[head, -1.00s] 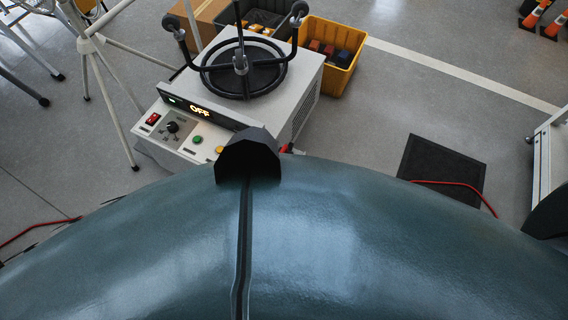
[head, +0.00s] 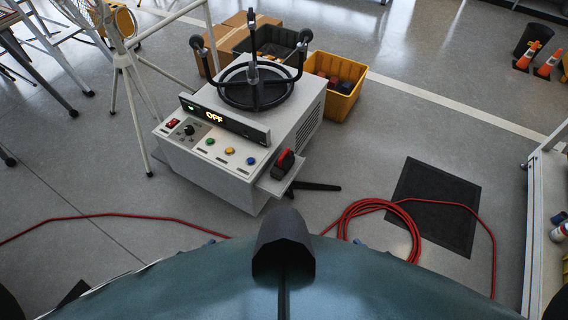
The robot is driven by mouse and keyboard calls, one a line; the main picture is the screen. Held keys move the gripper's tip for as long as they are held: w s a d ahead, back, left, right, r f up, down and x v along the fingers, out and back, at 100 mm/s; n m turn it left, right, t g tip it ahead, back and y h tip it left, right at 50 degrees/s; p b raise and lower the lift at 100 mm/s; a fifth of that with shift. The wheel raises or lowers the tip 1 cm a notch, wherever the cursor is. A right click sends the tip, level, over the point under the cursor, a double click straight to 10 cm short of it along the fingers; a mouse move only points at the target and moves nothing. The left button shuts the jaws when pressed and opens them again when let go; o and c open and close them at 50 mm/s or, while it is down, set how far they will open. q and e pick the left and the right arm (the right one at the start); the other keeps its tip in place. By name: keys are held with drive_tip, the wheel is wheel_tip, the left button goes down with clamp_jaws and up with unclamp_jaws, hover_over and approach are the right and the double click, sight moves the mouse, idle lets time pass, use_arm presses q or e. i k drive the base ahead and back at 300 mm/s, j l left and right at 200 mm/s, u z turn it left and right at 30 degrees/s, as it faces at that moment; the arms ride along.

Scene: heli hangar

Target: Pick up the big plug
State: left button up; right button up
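A dark block with a red part (head: 284,162), perhaps the big plug, sits on a small side shelf at the right front of the white power cart (head: 200,170). It is too small in view to be sure what it is. A red cable (head: 375,207) lies coiled on the floor to the right of the cart; I cannot tell whether it joins the block. The cart's lit display (head: 215,116) reads OFF. Neither of my grippers is in view, so I cannot see whether they are open or shut.
A large teal curved surface (head: 190,285) with a dark hood (head: 285,245) fills the bottom. A yellow bin (head: 342,100) stands behind the cart. A black mat (head: 432,205) lies on the floor at right, beside a white rack (head: 535,220). A white stand (head: 130,95) is at left.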

sight(282, 167)
drive_tip(key=i+j+u, duration=0.2)
drive_tip(key=i+j, duration=0.6)
drive_tip(key=j+u, duration=0.2)
drive_tip(key=u, duration=3.05)
drive_tip(key=k+z, duration=0.15)
drive_tip(key=z, duration=1.3)
drive_tip(key=k+l+z, duration=0.2)
drive_tip(key=z, duration=0.15)
drive_tip(key=k+l+z, duration=0.2)
drive_tip(key=z, duration=0.15)
drive_tip(key=k+l+z, duration=0.1)
drive_tip(key=l+z, duration=0.25)
drive_tip(key=k+l, duration=0.15)
drive_tip(key=l, duration=0.15)
drive_tip(key=k+l+z, duration=0.15)
drive_tip(key=l, duration=0.2)
drive_tip(key=k+l, duration=0.1)
drive_tip(key=l, duration=0.2)
drive_tip(key=z, duration=0.05)
